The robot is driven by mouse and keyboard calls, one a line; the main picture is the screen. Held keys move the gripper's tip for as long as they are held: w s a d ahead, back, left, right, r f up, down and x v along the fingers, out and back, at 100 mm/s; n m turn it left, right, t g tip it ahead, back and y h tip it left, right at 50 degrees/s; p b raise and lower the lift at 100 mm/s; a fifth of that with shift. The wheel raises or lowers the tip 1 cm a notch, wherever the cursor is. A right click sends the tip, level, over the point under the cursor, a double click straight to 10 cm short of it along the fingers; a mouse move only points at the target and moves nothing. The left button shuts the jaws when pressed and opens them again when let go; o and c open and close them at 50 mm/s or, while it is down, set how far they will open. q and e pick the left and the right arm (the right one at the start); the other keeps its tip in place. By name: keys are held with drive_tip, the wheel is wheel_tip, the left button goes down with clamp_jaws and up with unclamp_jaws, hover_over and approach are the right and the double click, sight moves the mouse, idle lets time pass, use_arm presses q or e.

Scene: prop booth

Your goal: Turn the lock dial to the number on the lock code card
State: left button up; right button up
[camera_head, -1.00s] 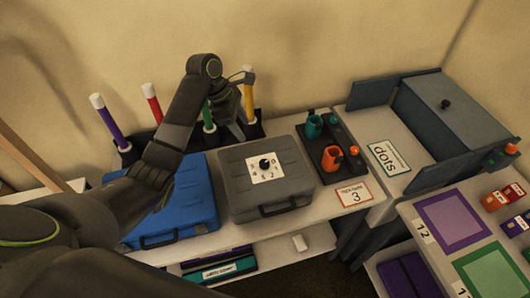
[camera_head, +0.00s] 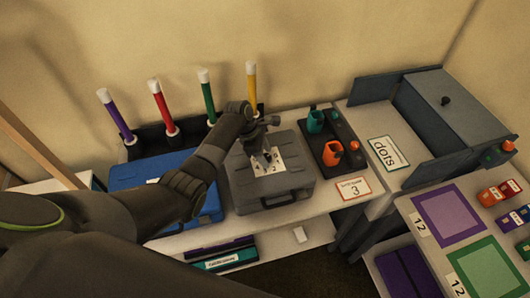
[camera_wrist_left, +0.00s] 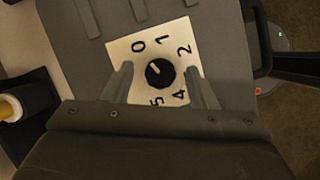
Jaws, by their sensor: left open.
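The grey case (camera_head: 272,197) carries a white dial plate (camera_head: 275,166), partly covered by my left gripper (camera_head: 266,156). In the left wrist view, the black lock dial (camera_wrist_left: 160,74) has a white pointer toward the 0. The digits 0, 1, 2, 4 and 5 show around it; the 3 is not visible. My left gripper is open, with one finger on each side of the dial and a gap between finger and dial on both sides. The lock code card (camera_head: 354,189) lies right of the case and reads 3. My right gripper is not in view.
A blue case (camera_head: 165,174) stands left of the grey one. Behind are purple, red, green and yellow rods (camera_head: 253,86) in dark holders.

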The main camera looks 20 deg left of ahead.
use_arm(q)
drive_tip(key=shift+f, duration=0.1)
drive_tip(key=c, duration=1)
drive_tip(key=shift+o, duration=0.2)
